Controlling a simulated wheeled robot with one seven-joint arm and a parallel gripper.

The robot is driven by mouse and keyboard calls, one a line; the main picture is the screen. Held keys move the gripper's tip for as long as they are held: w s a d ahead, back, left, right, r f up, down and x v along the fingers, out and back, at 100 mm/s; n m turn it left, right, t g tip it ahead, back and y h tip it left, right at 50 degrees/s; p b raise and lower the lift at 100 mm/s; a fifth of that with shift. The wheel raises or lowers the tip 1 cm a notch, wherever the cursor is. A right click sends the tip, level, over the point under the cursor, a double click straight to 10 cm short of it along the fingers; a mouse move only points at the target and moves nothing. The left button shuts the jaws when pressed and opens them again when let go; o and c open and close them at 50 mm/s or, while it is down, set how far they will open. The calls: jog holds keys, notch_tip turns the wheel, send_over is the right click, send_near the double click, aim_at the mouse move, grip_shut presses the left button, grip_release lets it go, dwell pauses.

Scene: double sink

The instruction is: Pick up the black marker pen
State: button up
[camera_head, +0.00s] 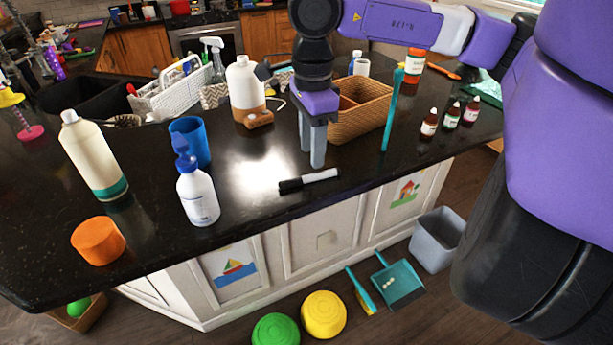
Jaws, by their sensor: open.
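The black marker pen (309,180) lies on the dark countertop (250,206) near its front edge. It has a white barrel, and its black cap end points left. My gripper (312,160) hangs down from above, a little behind the marker in the view. Its two grey fingers are apart with nothing between them. The fingertips look close above the counter; I cannot tell the exact height.
A wicker basket (362,117) stands right behind my gripper, with a teal stick (391,112) beside it. A white bottle with a blue cap (197,196) and a blue cup (197,142) stand left. Small dropper bottles (451,116) stand right. Counter around the marker is clear.

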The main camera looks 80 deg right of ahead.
aim_at(313, 174)
jog(key=shift+s+a+f+p, duration=0.15)
jog(key=shift+f+p, duration=0.3)
jog(key=shift+f, duration=0.85)
jog(key=shift+s+a+f+p, duration=0.15)
jog(key=shift+f+p, duration=0.25)
jog(key=shift+f, duration=0.9)
jog(key=shift+w, duration=0.1)
grip_shut()
